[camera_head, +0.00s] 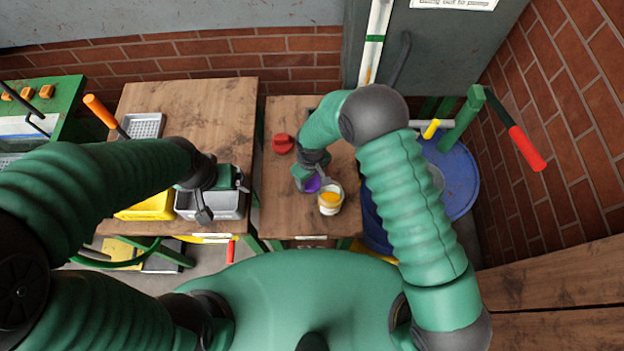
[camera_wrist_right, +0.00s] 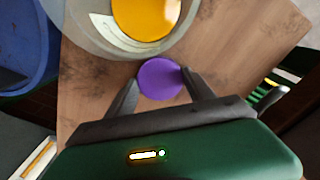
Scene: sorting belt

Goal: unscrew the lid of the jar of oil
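The jar of oil (camera_head: 330,198) stands on the small wooden table, pale-walled with orange oil showing at its open top. In the right wrist view the jar (camera_wrist_right: 95,38) is at the top, with no lid on it. A round purple lid (camera_head: 312,184) is beside the jar, at its left. My right gripper (camera_wrist_right: 160,78) has its two fingertips against opposite sides of the purple lid (camera_wrist_right: 160,80). My left gripper (camera_head: 222,196) hangs over the grey bin on the left table, away from the jar; its finger opening is unclear.
A red round object (camera_head: 283,143) sits on the small table (camera_head: 283,210) behind the jar. A blue drum (camera_head: 455,178) stands at the right. A grey bin (camera_head: 228,212) and yellow bin (camera_head: 150,207) are at the left table's front. The small table's front left is clear.

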